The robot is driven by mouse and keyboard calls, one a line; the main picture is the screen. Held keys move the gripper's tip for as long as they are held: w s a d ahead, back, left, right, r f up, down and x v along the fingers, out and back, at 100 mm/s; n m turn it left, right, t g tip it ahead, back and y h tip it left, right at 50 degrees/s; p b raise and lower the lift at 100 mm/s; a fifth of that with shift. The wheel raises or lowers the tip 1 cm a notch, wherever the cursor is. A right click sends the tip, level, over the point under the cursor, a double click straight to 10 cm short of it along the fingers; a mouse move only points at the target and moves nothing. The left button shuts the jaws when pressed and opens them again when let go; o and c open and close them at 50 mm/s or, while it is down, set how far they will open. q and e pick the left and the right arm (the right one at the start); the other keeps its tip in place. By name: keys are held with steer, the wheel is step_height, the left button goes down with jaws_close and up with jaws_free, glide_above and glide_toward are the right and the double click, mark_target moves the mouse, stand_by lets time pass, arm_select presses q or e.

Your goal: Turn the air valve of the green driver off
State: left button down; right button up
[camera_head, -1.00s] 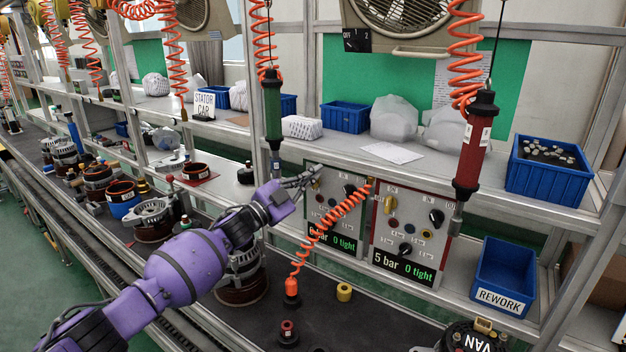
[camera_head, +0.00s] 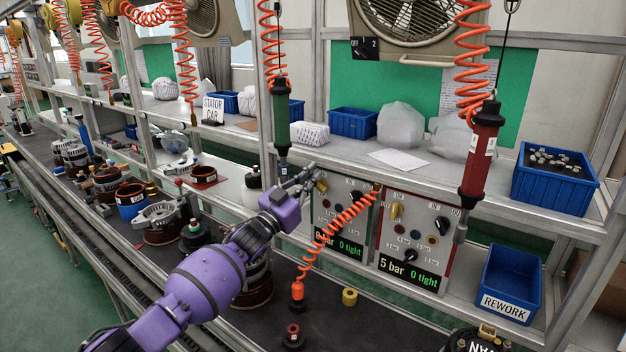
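The green driver (camera_head: 276,115) hangs upright from an orange coiled hose in front of the shelf. Below and right of it stands a green-edged control panel (camera_head: 328,215). Its yellow valve knob (camera_head: 321,185) is at the upper left, partly behind my fingers. Its display (camera_head: 338,245) ends in "bar 0 tight"; the first figure is partly covered by a hose and hard to read. My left gripper (camera_head: 308,178) is at the knob's left, its fingers pointing toward it. I cannot tell whether they touch it or how far apart they are. My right gripper is not in view.
A red-edged panel (camera_head: 414,240) reading "5 bar 0 tight" has its own yellow knob (camera_head: 396,211). The red driver (camera_head: 481,155) hangs in front, to the right. An orange coiled hose (camera_head: 335,228) crosses the green-edged panel. A blue REWORK bin (camera_head: 507,283) stands at right.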

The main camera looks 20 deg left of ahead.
arm_select(q)
steer(key=shift+a+f+n+y, duration=0.15)
steer(key=shift+n+y, duration=0.15)
steer(key=shift+n, duration=0.4)
